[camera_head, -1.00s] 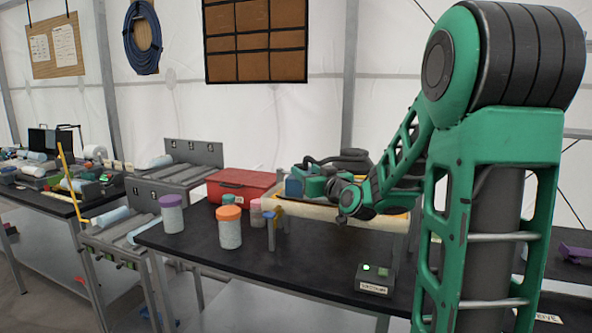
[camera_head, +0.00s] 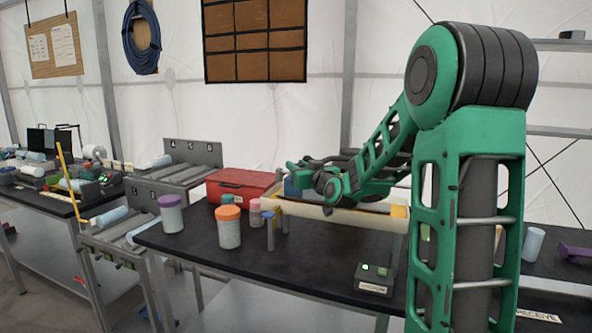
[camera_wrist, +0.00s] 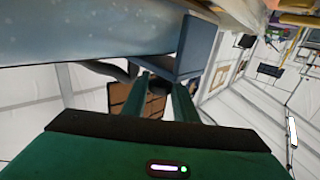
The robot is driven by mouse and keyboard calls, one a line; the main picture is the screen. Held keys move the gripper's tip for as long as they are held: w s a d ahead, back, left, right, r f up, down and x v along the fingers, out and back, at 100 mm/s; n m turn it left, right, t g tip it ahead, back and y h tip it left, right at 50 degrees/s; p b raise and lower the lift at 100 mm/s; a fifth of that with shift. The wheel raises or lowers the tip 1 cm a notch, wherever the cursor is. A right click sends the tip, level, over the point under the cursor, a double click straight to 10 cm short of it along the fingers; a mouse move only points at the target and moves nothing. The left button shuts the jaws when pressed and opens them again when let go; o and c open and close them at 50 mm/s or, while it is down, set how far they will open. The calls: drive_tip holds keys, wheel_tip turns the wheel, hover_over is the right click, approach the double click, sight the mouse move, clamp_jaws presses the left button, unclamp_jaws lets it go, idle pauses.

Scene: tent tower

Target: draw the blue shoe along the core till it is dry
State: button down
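A blue block, which looks like the shoe (camera_head: 291,188), sits at the left end of a long cream-rimmed tray (camera_head: 335,216), partly hidden by my arm. My gripper (camera_head: 293,166) is above it at the tray's left end. In the wrist view, my gripper's two green fingers (camera_wrist: 160,88) stand apart, with a dark rounded thing between their tips. A blue-grey flat-sided piece, likely the shoe (camera_wrist: 197,45), is close by the right fingertip; I cannot tell if it is held. A large speckled blue-grey surface, likely the core (camera_wrist: 80,30), crosses the top left.
A red case (camera_head: 238,186) stands left of the tray. Orange-lidded (camera_head: 229,228) and purple-lidded (camera_head: 171,215) jars stand on the black bench, with a small blue-topped post (camera_head: 269,232). A control box with a green light (camera_head: 376,279) is at the bench's front.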

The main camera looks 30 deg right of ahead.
drive_tip(key=shift+w+a+r, duration=0.1)
drive_tip(key=shift+w+a, duration=0.6)
drive_tip(key=c, duration=1.7)
unclamp_jaws()
drive_tip(key=shift+o, duration=1.2)
drive_tip(key=shift+w, duration=0.15)
drive_tip(key=shift+s, duration=0.3)
drive_tip(key=s, duration=0.3)
drive_tip(key=s+a, duration=0.1)
drive_tip(key=s, duration=0.6)
drive_tip(key=shift+s+a, duration=0.1)
drive_tip(key=shift+a, duration=0.05)
